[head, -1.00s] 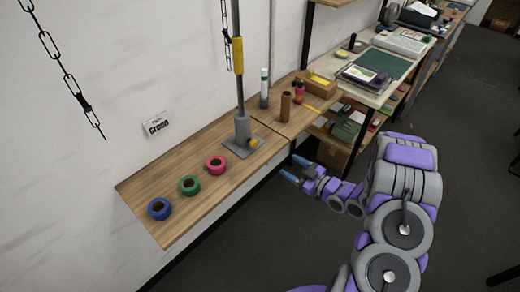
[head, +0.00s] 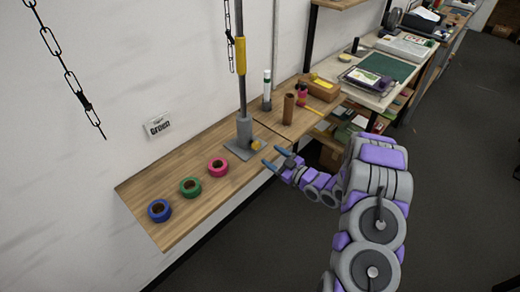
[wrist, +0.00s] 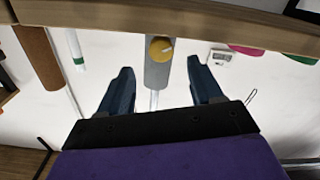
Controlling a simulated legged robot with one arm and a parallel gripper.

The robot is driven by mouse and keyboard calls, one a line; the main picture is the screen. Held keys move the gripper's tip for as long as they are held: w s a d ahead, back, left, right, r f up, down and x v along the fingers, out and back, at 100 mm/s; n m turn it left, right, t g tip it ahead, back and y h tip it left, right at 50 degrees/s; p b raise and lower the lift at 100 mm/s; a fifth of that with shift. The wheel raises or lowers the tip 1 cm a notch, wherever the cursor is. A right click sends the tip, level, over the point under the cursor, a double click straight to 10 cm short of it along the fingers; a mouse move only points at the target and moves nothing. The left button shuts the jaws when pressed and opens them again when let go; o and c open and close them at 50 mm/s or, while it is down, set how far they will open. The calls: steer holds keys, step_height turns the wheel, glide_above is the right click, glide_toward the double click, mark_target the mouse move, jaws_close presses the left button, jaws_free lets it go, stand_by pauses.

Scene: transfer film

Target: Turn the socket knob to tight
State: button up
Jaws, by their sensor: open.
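The yellow socket knob (head: 256,144) sits low on the grey socket (head: 244,132), which stands on a base plate on the wooden shelf and holds an upright pole. My gripper (head: 274,157) is open and empty, just off the shelf's front edge, to the right of and below the knob in the head view. In the wrist view, which is upside down, the knob (wrist: 160,49) shows a short pale mark pointing right. It lies between and beyond the two spread blue fingers of my gripper (wrist: 162,75), apart from both.
The wooden shelf (head: 185,162) carries blue, green and pink tape rolls at left. A brown cylinder (head: 289,108), a white bottle (head: 267,90) and a cardboard box (head: 322,88) stand right of the socket. A chain (head: 68,75) hangs at left.

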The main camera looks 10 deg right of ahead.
mark_target(259, 147)
steer(key=shift+b+x, duration=0.5)
steer(key=shift+x, duration=3.05)
steer(key=shift+c, duration=0.4)
steer(key=c, duration=1)
steer(key=m+p, duration=0.1)
steer(key=p, duration=0.2)
steer(key=shift+r+m, duration=0.35)
steer(key=shift+m, duration=0.05)
steer(key=m+p, duration=0.2)
steer(key=p, duration=0.1)
steer(key=shift+f+m+p, duration=0.2)
steer(key=shift+m+p, duration=0.4)
steer(key=shift+m, duration=0.3)
steer(key=o, duration=1.1)
steer(key=shift+f, duration=0.1)
